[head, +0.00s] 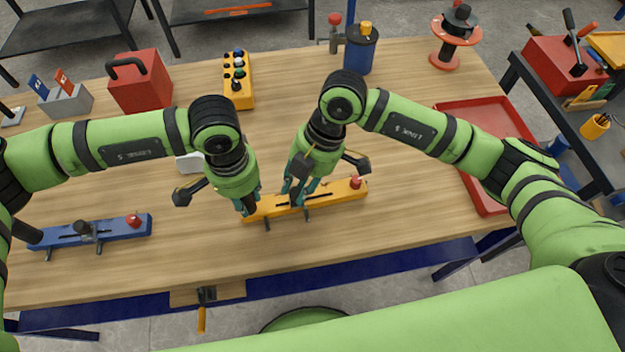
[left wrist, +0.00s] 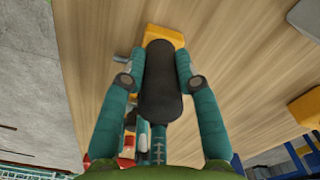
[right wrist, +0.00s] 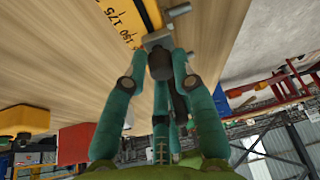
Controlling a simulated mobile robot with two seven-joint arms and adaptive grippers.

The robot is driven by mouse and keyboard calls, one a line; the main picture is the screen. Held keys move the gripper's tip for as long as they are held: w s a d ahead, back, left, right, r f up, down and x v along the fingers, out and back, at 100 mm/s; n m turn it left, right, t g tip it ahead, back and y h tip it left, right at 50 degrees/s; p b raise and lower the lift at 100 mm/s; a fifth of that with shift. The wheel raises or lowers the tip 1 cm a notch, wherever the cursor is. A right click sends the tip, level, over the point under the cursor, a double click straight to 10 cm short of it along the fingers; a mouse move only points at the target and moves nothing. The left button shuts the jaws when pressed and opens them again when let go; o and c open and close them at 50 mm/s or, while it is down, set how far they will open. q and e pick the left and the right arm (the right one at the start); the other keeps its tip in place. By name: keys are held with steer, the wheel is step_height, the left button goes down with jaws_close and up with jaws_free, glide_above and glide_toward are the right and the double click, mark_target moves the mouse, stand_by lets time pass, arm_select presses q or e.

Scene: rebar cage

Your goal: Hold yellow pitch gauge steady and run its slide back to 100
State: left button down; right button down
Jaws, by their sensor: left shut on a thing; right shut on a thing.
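The yellow pitch gauge (head: 333,192) lies on the workbench near its front, its red knob (head: 355,182) at the right end. My left gripper (head: 248,207) is at the gauge's left end, shut on a dark rounded handle (left wrist: 160,85); yellow gauge body (left wrist: 165,36) shows beyond it. My right gripper (head: 297,197) is over the middle of the gauge, shut on the slide (right wrist: 160,60), a grey block with a dark knob. In the right wrist view the gauge's scale (right wrist: 122,20) shows 150 and 175 beside the slide. The 100 mark is hidden.
A blue gauge (head: 120,228) lies at the bench's left. A red box (head: 140,82), a yellow button box (head: 238,92) and a dark blue canister (head: 360,50) stand behind. A red tray (head: 480,195) is at the right. The wood (head: 380,235) in front of the yellow gauge is clear.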

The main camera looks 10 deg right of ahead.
steer(key=a, duration=0.4)
steer(key=shift+s, duration=0.35)
steer(key=c, duration=1.1)
jaws_free()
steer(key=shift+o, duration=0.2)
steer(key=shift+w, duration=0.1)
